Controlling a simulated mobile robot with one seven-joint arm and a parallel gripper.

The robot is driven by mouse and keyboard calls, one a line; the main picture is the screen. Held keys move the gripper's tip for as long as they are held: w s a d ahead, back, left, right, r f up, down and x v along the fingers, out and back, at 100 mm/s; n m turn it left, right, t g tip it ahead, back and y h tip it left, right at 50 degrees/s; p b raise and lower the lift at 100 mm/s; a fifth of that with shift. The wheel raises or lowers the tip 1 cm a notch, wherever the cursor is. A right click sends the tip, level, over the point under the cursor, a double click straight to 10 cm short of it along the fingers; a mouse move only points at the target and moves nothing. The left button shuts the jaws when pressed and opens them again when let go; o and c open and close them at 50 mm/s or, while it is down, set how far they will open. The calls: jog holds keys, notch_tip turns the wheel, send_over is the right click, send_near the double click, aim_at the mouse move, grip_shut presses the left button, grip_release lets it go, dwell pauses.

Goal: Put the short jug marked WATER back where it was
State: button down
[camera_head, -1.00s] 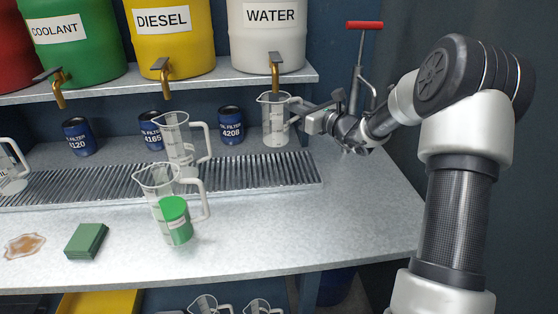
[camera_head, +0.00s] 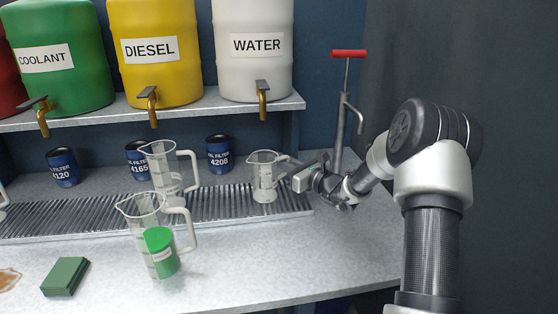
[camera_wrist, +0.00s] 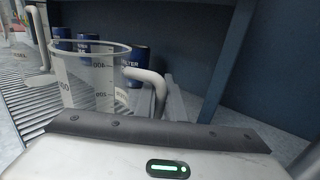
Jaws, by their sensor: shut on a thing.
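A short clear jug (camera_head: 264,182) with graduation marks hangs or stands over the right end of the drip grate, below and in front of the WATER tap. It is upright. My gripper (camera_head: 289,172) is shut on its handle from the right. The wrist view shows the jug (camera_wrist: 88,75) and its pale handle (camera_wrist: 152,84) close ahead of my gripper. A small label on it is too small to read. I cannot tell whether its base touches the grate. The white WATER drum (camera_head: 252,75) with its brass tap (camera_head: 262,104) stands on the shelf above.
A taller jug (camera_head: 160,163) stands on the drip grate (camera_head: 220,205). Oil filters (camera_head: 218,155) line the back. A red-handled pump (camera_head: 341,110) stands right. The right front counter (camera_head: 300,250) is clear.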

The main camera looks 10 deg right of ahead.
jog(key=c, duration=1.8)
grip_release()
jog(key=shift+f, duration=0.1)
jog(key=shift+c, duration=0.2)
jog(key=shift+r, duration=0.25)
jog(key=p+v, duration=0.1)
jog(key=v, duration=1.1)
jog(key=shift+f+p, duration=0.1)
jog(key=shift+p, duration=0.25)
